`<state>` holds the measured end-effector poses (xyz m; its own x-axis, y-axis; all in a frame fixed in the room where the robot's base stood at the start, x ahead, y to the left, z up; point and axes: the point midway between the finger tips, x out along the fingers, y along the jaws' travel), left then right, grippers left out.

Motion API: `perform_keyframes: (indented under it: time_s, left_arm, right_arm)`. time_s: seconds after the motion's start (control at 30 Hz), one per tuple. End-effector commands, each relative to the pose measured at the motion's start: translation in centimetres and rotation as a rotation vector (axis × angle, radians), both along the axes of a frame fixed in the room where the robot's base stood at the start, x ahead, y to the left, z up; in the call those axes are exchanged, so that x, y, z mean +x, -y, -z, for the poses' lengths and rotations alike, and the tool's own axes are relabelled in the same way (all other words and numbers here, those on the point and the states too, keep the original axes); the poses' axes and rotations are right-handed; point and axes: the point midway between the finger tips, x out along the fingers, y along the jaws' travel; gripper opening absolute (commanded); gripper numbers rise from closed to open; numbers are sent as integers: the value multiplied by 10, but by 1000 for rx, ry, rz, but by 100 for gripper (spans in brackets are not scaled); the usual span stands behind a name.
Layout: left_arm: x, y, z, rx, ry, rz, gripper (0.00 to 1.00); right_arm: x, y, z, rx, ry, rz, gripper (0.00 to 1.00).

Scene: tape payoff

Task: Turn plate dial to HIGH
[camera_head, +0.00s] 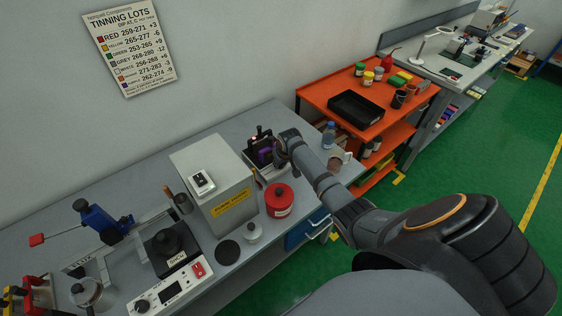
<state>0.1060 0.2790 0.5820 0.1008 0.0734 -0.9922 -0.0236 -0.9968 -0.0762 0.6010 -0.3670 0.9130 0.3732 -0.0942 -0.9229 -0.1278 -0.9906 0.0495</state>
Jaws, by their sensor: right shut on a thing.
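The hot plate (160,256) stands at the front left of the grey bench, with a black top and a dark round object on it. Its white front panel (182,286) carries a small dark display, a red switch (198,269) and a dark dial (142,305) near the bottom edge. The dial's setting is too small to read. My right gripper (277,153) is far from the dial, at the back right of the bench. It is shut on a purple piece (265,154) at a small dark device; the fingertips are partly hidden. My left gripper is out of view.
A grey box (215,187) with a yellow label stands between the hot plate and my right gripper. A red round tin (279,199), a small pale pot (253,231) and a black disc (227,252) lie nearby. An orange cart (352,90) is beyond.

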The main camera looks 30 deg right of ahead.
Motion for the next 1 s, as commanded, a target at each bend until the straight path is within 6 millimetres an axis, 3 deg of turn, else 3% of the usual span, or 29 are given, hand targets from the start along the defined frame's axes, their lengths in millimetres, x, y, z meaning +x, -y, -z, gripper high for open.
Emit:
perform_keyframes:
  time_s: [0.37, 0.4, 0.57, 0.87, 1.0]
  left_arm:
    - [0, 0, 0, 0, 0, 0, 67]
    - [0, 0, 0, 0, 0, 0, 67]
    - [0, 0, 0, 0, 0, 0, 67]
    - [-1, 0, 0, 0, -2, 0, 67]
    - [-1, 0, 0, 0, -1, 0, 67]
  right_arm:
    - [1, 1, -1, -1, 2, 6, 0]
    - [1, 1, -1, -1, 2, 6, 25]
    - [1, 0, -1, -1, 2, 4, 46]
    - [0, 0, -1, 0, 1, 4, 46]
    - [-5, -1, -14, -2, 3, 5, 46]
